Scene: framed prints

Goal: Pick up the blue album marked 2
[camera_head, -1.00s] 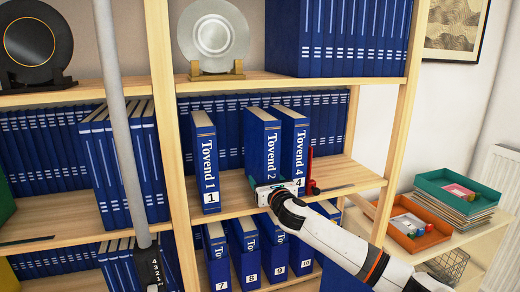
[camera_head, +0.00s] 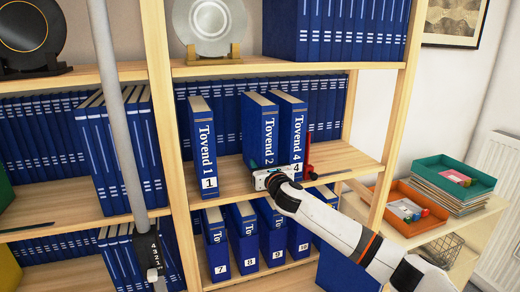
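The blue album marked 2 (camera_head: 261,128), titled "Tovend 2", stands upright on the middle shelf, between the blue album marked 1 (camera_head: 203,142) on its left and the blue album marked 4 (camera_head: 291,130) close on its right. My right gripper (camera_head: 268,179) is in front of the album's lower spine and hides its number label. I cannot see its fingers clearly, nor whether they touch or clasp the album. My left gripper is not seen.
The middle shelf (camera_head: 340,160) has some bare board right of album 4, with a red upright piece (camera_head: 308,152) there. More blue albums (camera_head: 246,240) stand below. A grey pole (camera_head: 117,105) crosses the left side. Trays (camera_head: 455,178) sit at right.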

